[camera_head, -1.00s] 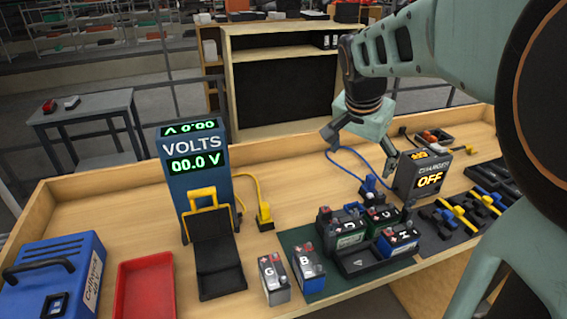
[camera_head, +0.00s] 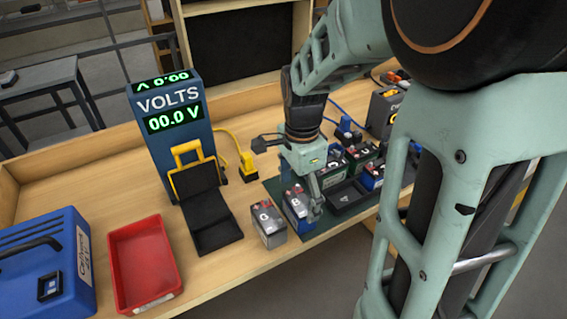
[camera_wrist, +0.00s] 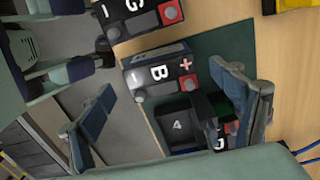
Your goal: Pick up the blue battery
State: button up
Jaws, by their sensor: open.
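A blue battery marked B (camera_head: 297,209) stands upright at the left end of the dark green mat (camera_wrist: 228,45). Its black top with a red terminal shows in the wrist view (camera_wrist: 160,73). My gripper (camera_head: 291,168) is open and empty above it, partly covering it in the head view. In the wrist view my fingers (camera_wrist: 163,82) are spread to either side of the battery's top, apart from it. A second blue battery (camera_head: 372,177) sits in the black rack (camera_head: 346,196) to the right, partly hidden by my arm.
A grey battery marked G (camera_head: 268,226) stands close left of battery B. The rack has an empty slot marked 4 (camera_wrist: 178,127). A voltmeter (camera_head: 168,118), black cradle (camera_head: 210,225), red tray (camera_head: 122,245) and blue case (camera_head: 45,265) stand further left.

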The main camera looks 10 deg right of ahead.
aim_at(299, 208)
jog(key=shift+w+d+f+p, duration=0.1)
jog(key=shift+d+f+p, duration=0.1)
jog(key=shift+f, duration=1.3)
jog(key=shift+d+f+p, duration=0.1)
jog(key=shift+f+p, duration=0.05)
jog(key=shift+f, duration=1.3)
jog(key=shift+c, duration=0.4)
jog(key=c, duration=1.4)
jog(key=shift+r, duration=0.15)
